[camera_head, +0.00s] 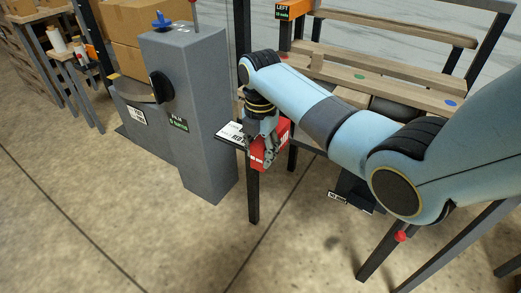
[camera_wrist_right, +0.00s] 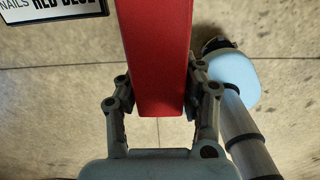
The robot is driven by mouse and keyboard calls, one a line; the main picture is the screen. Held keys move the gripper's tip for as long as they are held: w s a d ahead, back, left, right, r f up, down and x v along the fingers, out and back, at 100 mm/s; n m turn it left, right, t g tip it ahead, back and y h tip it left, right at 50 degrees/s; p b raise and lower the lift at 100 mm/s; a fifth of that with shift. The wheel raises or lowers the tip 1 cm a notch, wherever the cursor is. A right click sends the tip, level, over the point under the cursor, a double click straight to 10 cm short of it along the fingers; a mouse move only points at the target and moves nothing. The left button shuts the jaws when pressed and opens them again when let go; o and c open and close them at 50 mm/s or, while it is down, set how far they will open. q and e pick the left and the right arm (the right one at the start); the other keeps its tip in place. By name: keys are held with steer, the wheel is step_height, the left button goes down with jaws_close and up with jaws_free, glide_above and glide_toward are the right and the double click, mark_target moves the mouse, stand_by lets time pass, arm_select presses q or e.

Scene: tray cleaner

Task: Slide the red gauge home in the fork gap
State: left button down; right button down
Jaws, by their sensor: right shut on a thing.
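In the right wrist view the gauge (camera_wrist_right: 157,60) runs from the top edge down between the fingers. My right gripper (camera_head: 268,152) is shut on it, with one finger on each side (camera_wrist_right: 160,100). The gauge is beside a black and white label plate (camera_head: 232,134); I cannot tell whether they touch. I cannot make out the fork gap; my right arm covers part of the bench. My left gripper is not in view.
A grey pillar (camera_head: 190,110) with a blue knob (camera_head: 161,20) stands left of the gripper. A wooden-slatted bench (camera_head: 400,85) with coloured dots and an orange "LEFT" block (camera_head: 299,8) is behind my arm. Cardboard boxes (camera_head: 125,30) stand at the back. The floor in front is clear.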

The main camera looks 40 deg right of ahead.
steer(key=shift+p, duration=0.4)
stand_by(0.4)
steer(key=shift+w+d, duration=0.1)
steer(key=shift+d, duration=0.05)
stand_by(0.5)
steer(key=shift+w+d, duration=0.25)
steer(key=shift+d, duration=0.4)
steer(key=shift+w+d, duration=0.15)
steer(key=shift+d, duration=0.15)
steer(key=shift+w+d+b, duration=0.25)
steer(key=shift+d+b, duration=0.1)
steer(key=shift+d, duration=0.3)
steer(key=shift+d, duration=0.1)
steer(key=shift+w+d, duration=0.15)
steer(key=shift+d, duration=0.05)
steer(key=shift+w+d, duration=0.15)
steer(key=shift+d, duration=0.2)
steer(key=shift+w+d+b, duration=0.25)
steer(key=shift+d+b, duration=0.15)
steer(key=shift+d, duration=0.2)
